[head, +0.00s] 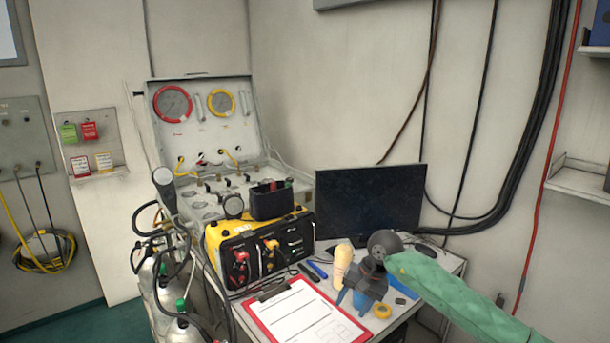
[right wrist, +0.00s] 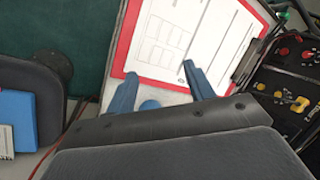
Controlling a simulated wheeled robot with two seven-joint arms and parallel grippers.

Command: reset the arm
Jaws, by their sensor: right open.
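My right arm, in a green sleeve, comes in from the right of the head view over the desk. Its gripper (head: 352,302) points down over the right part of the desk, beside the red clipboard (head: 258,319). The blue fingers are apart with nothing held between them. In the right wrist view the open gripper (right wrist: 160,88) has the clipboard (right wrist: 118,58) and its white sheet beyond the fingertips. I cannot tell the exact height above the desk. My left gripper is in neither view.
A yellow-black radio box (head: 215,235), a black monitor (head: 370,203) and an open gauge panel case (head: 205,145) stand behind. A yellow tape roll (head: 382,311) and pens (head: 317,270) lie near the gripper. Gas cylinders (head: 162,290) stand left of the desk.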

